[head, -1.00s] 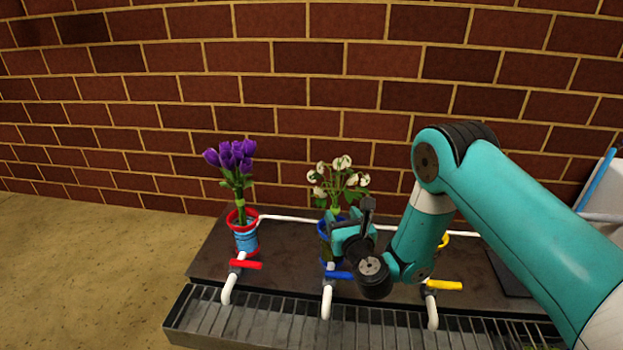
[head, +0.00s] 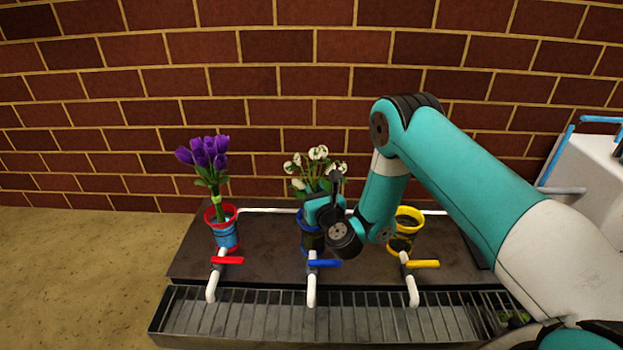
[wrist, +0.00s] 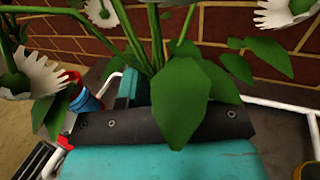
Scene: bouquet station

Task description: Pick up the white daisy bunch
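The white daisy bunch (head: 318,154) stands in the blue pot (head: 311,241), in the middle of the row. My gripper (head: 325,205) is at the bunch's lower stems, just above the pot rim, and covers part of both. In the wrist view the daisy stems and leaves (wrist: 182,95) rise right at my gripper (wrist: 140,88). A big leaf hangs over its dark front edge. One teal finger shows left of the stems; the other is hidden by leaves, so I cannot tell if it is closed on them.
A red-rimmed pot (head: 227,236) with purple flowers (head: 206,152) stands to the left. An empty-looking yellow pot (head: 401,243) stands to the right. Red, blue and yellow tap handles (head: 423,264) line the front, above a metal grate (head: 365,318). A brick wall rises behind.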

